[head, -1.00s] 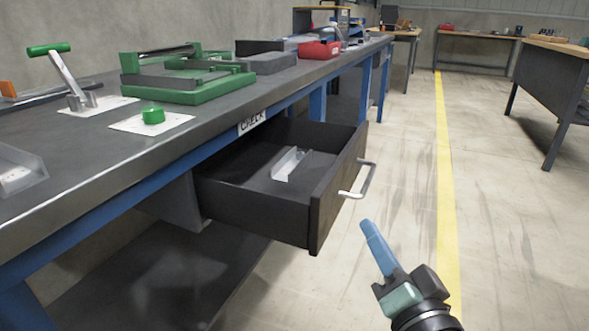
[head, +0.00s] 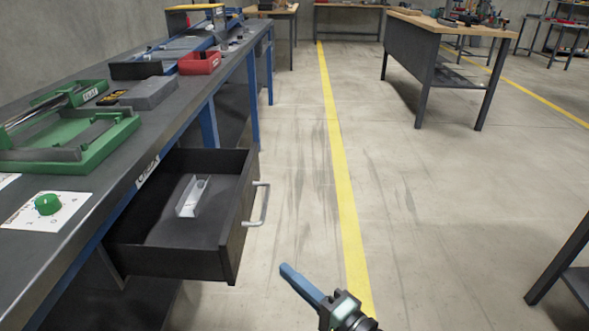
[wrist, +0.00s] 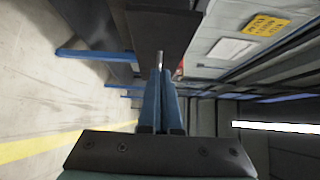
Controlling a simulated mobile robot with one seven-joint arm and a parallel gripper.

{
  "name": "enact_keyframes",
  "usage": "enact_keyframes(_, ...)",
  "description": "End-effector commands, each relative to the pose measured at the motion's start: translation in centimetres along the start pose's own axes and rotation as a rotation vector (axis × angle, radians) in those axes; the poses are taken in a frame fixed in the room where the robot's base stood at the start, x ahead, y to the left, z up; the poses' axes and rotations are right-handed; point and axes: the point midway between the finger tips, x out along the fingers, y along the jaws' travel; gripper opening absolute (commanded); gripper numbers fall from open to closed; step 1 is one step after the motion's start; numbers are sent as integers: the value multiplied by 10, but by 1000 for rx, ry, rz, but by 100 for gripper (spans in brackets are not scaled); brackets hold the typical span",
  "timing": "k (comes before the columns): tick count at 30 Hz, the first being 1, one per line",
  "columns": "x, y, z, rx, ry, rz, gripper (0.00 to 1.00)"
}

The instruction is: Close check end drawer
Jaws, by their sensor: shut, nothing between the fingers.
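The check end drawer (head: 232,232) is a dark drawer under the bench and stands pulled well open, below a label reading CHECK. Its light metal bar handle (head: 262,206) is on its front face. A pale metal channel-shaped part (head: 193,196) lies inside it. My gripper (head: 287,270) has blue fingers, shut and empty, to the right of the drawer front and apart from it in the head view. In the wrist view my shut fingers (wrist: 160,74) point toward a dark panel with a short light bar at their tips; the gap between them cannot be told.
The bench top (head: 99,183) carries a green fixture (head: 100,145), a green button (head: 47,204) and a red bin (head: 200,63). Open floor with a yellow line (head: 338,180) lies right of the drawer. Another table (head: 425,70) stands farther right.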

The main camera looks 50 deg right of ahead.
Motion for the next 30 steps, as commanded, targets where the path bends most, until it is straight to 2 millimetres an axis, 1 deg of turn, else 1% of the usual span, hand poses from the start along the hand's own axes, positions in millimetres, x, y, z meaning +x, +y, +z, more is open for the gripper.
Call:
enact_keyframes(1,13,0,1,-2,-4,-4,0)
enact_keyframes(6,50,0,1,-2,-3,-4,0)
enact_keyframes(8,61,0,1,-3,-3,-3,0)
enact_keyframes(9,64,1,8,-2,-4,0,0)
enact_keyframes(12,74,1,18,-3,-4,0,0)
enact_keyframes(18,84,0,28,-3,-1,0,0)
enact_keyframes(30,85,-1,29,-2,-1,0,0)
